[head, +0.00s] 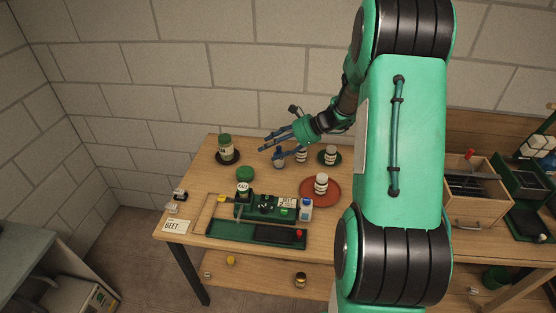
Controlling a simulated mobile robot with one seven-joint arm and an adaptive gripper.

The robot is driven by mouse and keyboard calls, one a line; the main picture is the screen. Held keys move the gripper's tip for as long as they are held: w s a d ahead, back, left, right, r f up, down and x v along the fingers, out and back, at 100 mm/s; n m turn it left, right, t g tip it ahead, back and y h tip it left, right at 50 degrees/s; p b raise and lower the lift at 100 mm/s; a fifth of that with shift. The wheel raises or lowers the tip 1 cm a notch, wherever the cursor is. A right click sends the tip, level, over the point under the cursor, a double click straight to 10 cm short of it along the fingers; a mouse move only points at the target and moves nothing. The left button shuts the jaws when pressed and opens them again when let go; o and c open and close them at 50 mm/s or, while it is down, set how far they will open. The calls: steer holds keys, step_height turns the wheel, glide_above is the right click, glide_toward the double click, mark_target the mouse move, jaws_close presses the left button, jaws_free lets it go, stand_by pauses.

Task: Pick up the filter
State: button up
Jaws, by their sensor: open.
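My gripper (268,144) is open above the back of the wooden table, its fingers pointing left. A small dark blue item (279,161) shows just below the fingers; I cannot tell whether they touch. No thing is clearly marked as the filter. Candidates are white-and-dark banded cylinders: one (301,157) beside and partly behind my gripper, one (330,155) upright on a dark green saucer (339,162), and one (321,184) upright on a red-brown plate (308,194). My arm hides part of the table's right side.
A BEET card (174,226) lies front left. A wooden box (478,208) stands right.

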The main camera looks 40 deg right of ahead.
steer(key=d+f+m+t, duration=0.2)
steer(key=d+f+m, duration=0.2)
steer(key=d, duration=0.5)
steer(key=d+f+m+t+h, duration=0.1)
steer(key=d+f+m+t, duration=0.1)
steer(key=d+f, duration=0.6)
steer(key=shift+d+f+m+h, duration=0.35)
steer(key=shift+d+m, duration=0.1)
steer(key=shift+m, duration=0.45)
steer(key=shift+w, duration=0.15)
steer(key=b+x, duration=0.1)
steer(key=x, duration=0.7)
steer(key=shift+w+a+b, duration=0.15)
steer(key=shift+w+b, duration=0.1)
steer(key=shift+b, duration=0.05)
steer(key=shift+b+x, duration=0.6)
steer(key=shift+x, duration=2)
steer(key=shift+w+r, duration=0.1)
steer(key=shift+r, duration=0.1)
